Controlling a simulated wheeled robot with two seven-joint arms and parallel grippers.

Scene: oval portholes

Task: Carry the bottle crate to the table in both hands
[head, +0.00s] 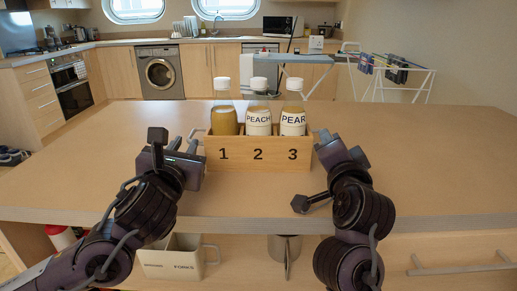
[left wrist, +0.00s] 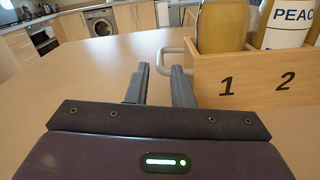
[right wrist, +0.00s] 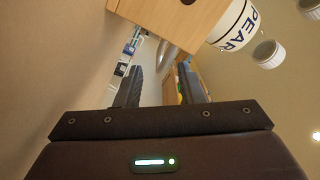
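The wooden bottle crate (head: 258,165) stands on the table, numbered 1, 2 and 3 on its front. It holds three white-capped bottles: a plain one (head: 224,122), PEACH (head: 258,121) and PEAR (head: 293,121). My left gripper (head: 184,142) is at the crate's left end. In the left wrist view its fingers (left wrist: 160,85) are apart, with the crate's pale side handle (left wrist: 166,58) at their tips. My right gripper (head: 326,138) is at the right end, its fingers partly hidden in the head view. In the right wrist view its fingers (right wrist: 163,85) are apart, beside the crate (right wrist: 172,18).
The wooden table (head: 420,160) is clear around the crate. Behind are kitchen counters, a washing machine (head: 161,72) and a drying rack (head: 400,75).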

